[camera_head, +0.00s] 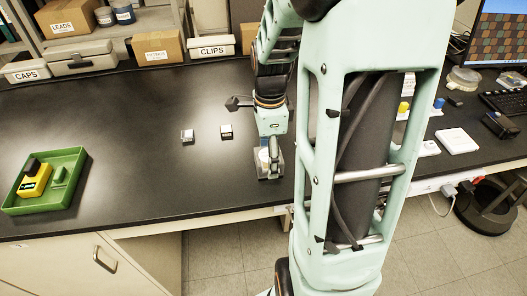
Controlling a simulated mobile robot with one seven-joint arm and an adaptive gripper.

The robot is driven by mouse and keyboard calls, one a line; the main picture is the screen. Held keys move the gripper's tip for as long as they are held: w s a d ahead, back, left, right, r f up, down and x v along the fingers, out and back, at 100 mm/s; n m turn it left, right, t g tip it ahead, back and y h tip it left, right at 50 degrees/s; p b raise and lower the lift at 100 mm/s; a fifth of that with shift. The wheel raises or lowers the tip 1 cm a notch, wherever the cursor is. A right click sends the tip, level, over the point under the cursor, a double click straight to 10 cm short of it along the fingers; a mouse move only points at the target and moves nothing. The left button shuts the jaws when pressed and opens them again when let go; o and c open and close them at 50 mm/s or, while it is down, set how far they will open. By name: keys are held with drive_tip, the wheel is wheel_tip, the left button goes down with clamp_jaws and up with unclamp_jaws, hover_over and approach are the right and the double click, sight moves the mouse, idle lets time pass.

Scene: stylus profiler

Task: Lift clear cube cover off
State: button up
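My gripper (273,150) points down over the black bench near its front edge, partly behind my own arm. At its fingers is a small greyish, partly see-through boxy thing (278,172), which may be the clear cube cover. A pale rounded piece (264,158) shows beside the fingers, within or next to that box. The fingers overlap the box in the picture. I cannot tell whether they grip it, or whether it rests on the bench or is raised.
Two small pale blocks (187,135) (226,131) stand left of my gripper. A green tray (73,200) holds a yellow device at the far left. Labelled boxes (158,47) line the back. A white flat box (456,140) and a keyboard (505,101) are at right. The bench's left middle is clear.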

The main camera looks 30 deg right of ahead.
drive_tip(key=shift+f, duration=0.1)
drive_tip(key=shift+c, duration=0.6)
drive_tip(key=c, duration=1)
drive_tip(key=shift+c, duration=0.2)
